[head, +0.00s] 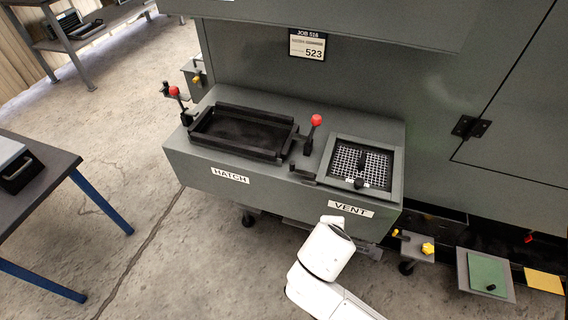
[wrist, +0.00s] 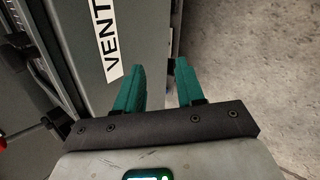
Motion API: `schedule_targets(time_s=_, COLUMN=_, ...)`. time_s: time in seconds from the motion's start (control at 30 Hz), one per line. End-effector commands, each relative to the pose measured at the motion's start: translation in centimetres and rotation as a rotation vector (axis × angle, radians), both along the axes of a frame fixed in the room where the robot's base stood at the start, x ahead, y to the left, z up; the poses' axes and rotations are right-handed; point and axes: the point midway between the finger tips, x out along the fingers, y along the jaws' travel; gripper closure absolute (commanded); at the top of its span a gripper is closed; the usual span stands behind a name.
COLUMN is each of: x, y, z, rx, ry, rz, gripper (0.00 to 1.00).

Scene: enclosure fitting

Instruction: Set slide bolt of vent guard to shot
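The vent guard (head: 347,158) is a pale mesh panel in a grey frame on the right of the bench top, above the VENT label (head: 351,208). A small black knob (head: 359,183) sits at its front edge; it may be the slide bolt, but its position cannot be made out. In the wrist view, my gripper (wrist: 157,68) has two green fingers standing apart with nothing between them. They are beside the front panel, close to the VENT label (wrist: 108,45). In the head view my white arm is in front of the bench, and the fingers cannot be made out.
The black hatch frame (head: 243,132) lies to the left, with red-knobbed levers (head: 316,120) beside it. The grey cabinet rises behind. A blue-legged table (head: 45,190) stands at the left. A small shelf with a yellow knob (head: 428,248) is at lower right. Open floor lies in front.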

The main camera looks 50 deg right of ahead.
Motion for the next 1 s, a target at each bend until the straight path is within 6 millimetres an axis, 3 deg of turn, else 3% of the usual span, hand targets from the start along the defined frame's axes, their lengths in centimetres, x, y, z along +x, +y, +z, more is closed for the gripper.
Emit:
schedule_targets(time_s=0.3, x=4.3, y=-1.5, z=3.5, rx=-0.511, ry=0.252, rz=0.403, gripper=0.62)
schedule_targets(time_s=0.6, x=9.8, y=2.5, z=8.1, rx=-1.099, ry=0.669, rz=0.785, gripper=0.62)
schedule_targets(time_s=0.8, x=11.1, y=4.0, z=9.0, rx=-1.235, ry=0.782, rz=0.852, gripper=0.62)
schedule_targets(time_s=1.0, x=12.1, y=2.3, z=9.1, rx=-1.239, ry=0.786, rz=0.850, gripper=0.62)
